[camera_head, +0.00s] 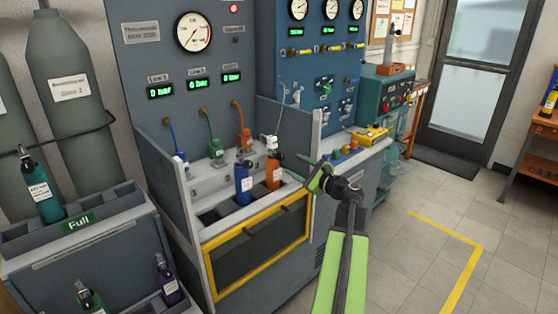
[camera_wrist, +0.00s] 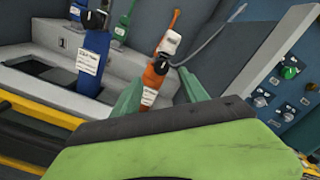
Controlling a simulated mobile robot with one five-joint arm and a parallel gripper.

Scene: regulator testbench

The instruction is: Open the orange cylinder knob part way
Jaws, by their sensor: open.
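The orange cylinder (camera_head: 273,176) stands upright in the bench's rack, with a white label on its body. A white fitting (camera_wrist: 171,42) sits at its top, with a dark part just below; I cannot clearly tell which part is the knob. My gripper (camera_head: 293,164) is to the right of the orange cylinder in the head view, with its green fingers pointing left toward it. In the wrist view the open fingers (camera_wrist: 160,79) appear on either side of the orange cylinder (camera_wrist: 153,84). I see no contact, and the lower cylinder is hidden behind my gripper.
A blue cylinder (camera_head: 243,180) stands close on the left. A grey side panel (camera_head: 290,125) rises behind the orange cylinder, and a yellow-framed front (camera_head: 258,248) lies below. A thin grey hose (camera_wrist: 215,38) passes near the fitting. Floor on the right is clear.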

